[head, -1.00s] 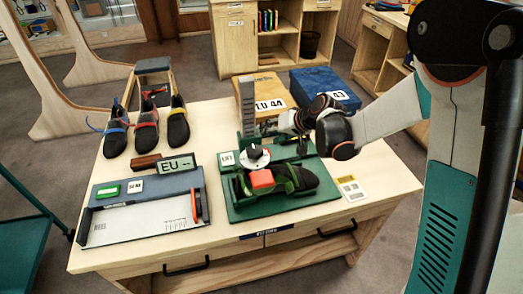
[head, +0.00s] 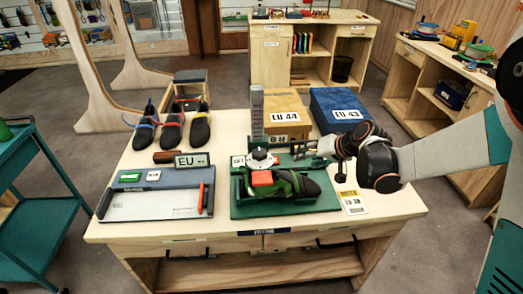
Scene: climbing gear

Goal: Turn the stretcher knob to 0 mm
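The stretcher knob (head: 260,157) is a round white and dark dial on the green stretcher (head: 240,210), in the middle of the table in the head view. A climbing shoe (head: 300,186) in black and green lies on the stretcher, with a red block (head: 262,178) at its left end. My gripper (head: 301,150) reaches in from the right, just right of the knob and apart from it as far as I can see. Its fingers are small and dark here, so I cannot tell how far they are open. The knob's scale is too small to read.
A grey measuring board (head: 150,178) lies left of the stretcher, with an EU sign (head: 191,160) behind it. Three shoes (head: 172,128) stand at the back left. A tan box (head: 286,108) and a blue box (head: 345,100) stand behind the stretcher. A yellow and white card (head: 352,203) lies at right.

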